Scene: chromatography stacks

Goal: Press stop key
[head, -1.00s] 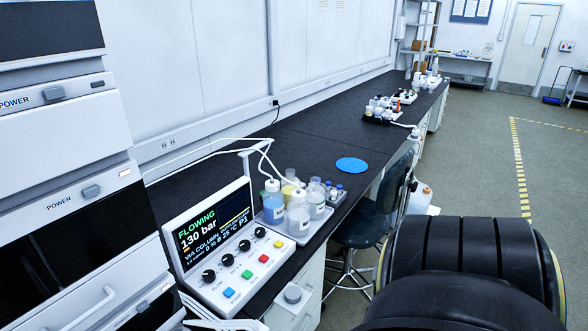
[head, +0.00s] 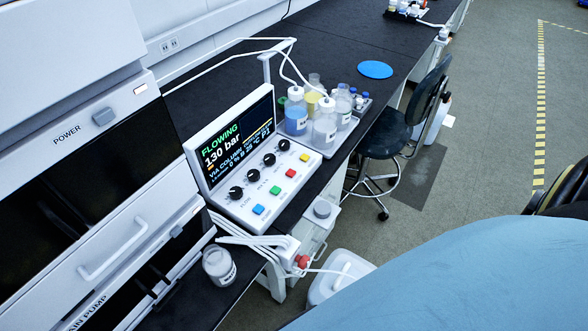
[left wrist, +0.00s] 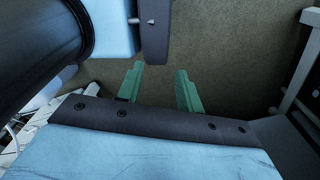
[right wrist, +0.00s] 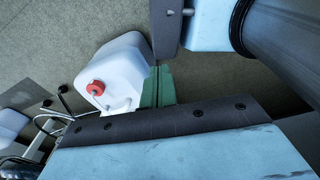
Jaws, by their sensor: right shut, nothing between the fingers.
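A white control console (head: 225,205) stands on the dark bench in the head view. Its screen (head: 235,141) reads "FLOWING" and "130 bar". Below a row of black knobs are a blue key (head: 258,210), a green key (head: 274,190), a red key (head: 290,173) and a yellow key (head: 304,157). Their labels are too small to read. My left gripper (left wrist: 161,85) is open and empty above the floor. My right gripper (right wrist: 158,85) is shut and empty, with a white jug behind it. Neither gripper shows in the head view, and neither touches the console.
Bottles stand in a tray (head: 325,148) behind the console. A labelled jar (head: 219,266) is near the bench's front. A white jug (head: 338,286) with a red cap is on the floor. A dark chair (head: 385,135) stands right of the bench. Tall instruments (head: 75,130) are at left.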

